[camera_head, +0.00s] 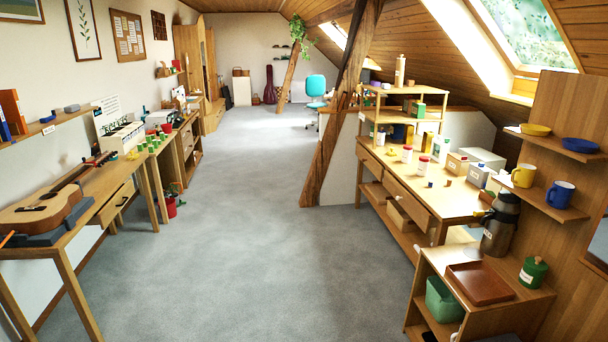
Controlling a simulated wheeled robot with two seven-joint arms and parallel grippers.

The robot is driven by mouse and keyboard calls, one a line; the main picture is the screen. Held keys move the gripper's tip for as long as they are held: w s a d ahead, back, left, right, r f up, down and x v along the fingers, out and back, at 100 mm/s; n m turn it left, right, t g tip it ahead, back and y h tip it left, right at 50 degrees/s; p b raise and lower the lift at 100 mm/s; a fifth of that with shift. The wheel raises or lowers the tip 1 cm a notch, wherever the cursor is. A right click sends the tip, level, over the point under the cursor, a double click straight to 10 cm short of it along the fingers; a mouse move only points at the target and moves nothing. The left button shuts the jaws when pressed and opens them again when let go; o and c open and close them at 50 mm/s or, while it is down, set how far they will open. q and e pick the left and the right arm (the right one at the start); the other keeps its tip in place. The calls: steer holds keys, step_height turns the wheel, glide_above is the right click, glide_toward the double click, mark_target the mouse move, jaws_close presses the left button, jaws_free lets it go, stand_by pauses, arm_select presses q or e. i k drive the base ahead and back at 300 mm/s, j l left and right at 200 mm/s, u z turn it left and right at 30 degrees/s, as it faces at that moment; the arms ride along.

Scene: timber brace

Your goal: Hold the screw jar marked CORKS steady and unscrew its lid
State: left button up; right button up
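Two small white jars with red lids stand on the long wooden bench at the right: a farther jar (407,155) and a nearer jar (422,167). Their lettering is too small to read, so I cannot tell whether either is marked CORKS. A dark green lidded pot (533,271) with a pale label stands on the low wooden unit at the lower right; its label is also unreadable. Neither of my grippers is in view, and nothing touches these containers.
The right bench (455,203) also holds boxes, bottles and a rack. A steel flask (501,225) and a brown tray (479,284) are on the low unit (500,313). A guitar (45,208) lies on the left table. A slanted timber post (338,110) stands mid-room. Grey carpet between is clear.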

mark_target(423, 167)
steer(key=i+u, duration=0.45)
steer(key=i, duration=2.05)
steer(key=i+j, duration=0.1)
steer(key=i, duration=0.7)
steer(key=i+z, duration=0.4)
steer(key=i+j+z, duration=0.2)
steer(key=i+z, duration=0.15)
steer(key=i+j+z, duration=0.25)
steer(key=z, duration=0.15)
steer(key=i+j+z, duration=0.4)
